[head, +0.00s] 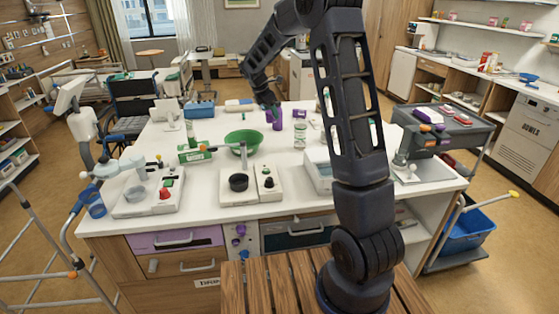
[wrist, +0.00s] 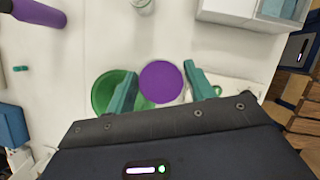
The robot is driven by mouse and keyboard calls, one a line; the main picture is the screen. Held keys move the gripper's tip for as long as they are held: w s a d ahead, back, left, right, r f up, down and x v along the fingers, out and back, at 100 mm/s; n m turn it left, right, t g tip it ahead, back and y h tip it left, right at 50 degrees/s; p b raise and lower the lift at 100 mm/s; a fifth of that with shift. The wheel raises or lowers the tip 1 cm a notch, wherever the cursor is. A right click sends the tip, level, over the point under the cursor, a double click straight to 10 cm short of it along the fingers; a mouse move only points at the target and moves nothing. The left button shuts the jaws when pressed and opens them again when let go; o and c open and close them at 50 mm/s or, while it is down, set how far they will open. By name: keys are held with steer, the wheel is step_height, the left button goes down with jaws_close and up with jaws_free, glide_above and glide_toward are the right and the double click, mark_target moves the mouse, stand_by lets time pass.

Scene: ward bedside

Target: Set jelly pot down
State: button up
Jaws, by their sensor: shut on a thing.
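The jelly pot shows as a purple round top (wrist: 161,82) in the wrist view. My gripper (wrist: 160,86) is shut on it, with one teal finger on each side. The pot covers part of the right edge of a green bowl (wrist: 102,92). In the head view my gripper (head: 272,107) is over the far middle of the white table (head: 200,210), behind the green bowl (head: 243,140). A purple form shows just below the fingers there; I cannot tell whether it is the held pot. The pot's underside is hidden, so its height is unclear.
A purple cylinder (wrist: 38,12) is at the wrist view's upper left. A clear jar (head: 300,141) stands right of the bowl. A white box (head: 319,178) and a device with a black knob (head: 240,184) are nearer. White tabletop between them is clear.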

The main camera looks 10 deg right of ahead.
steer(key=shift+m, duration=0.3)
steer(key=a+x, duration=0.1)
steer(key=x, duration=0.5)
steer(key=s+a+f+x, duration=0.1)
steer(key=x, duration=0.6)
steer(key=a+x, duration=0.1)
steer(key=x, duration=0.6)
steer(key=shift+s+a+f, duration=0.1)
steer(key=shift+s+f, duration=0.1)
steer(key=shift+s, duration=0.2)
steer(key=shift+f, duration=0.1)
steer(key=o, duration=1)
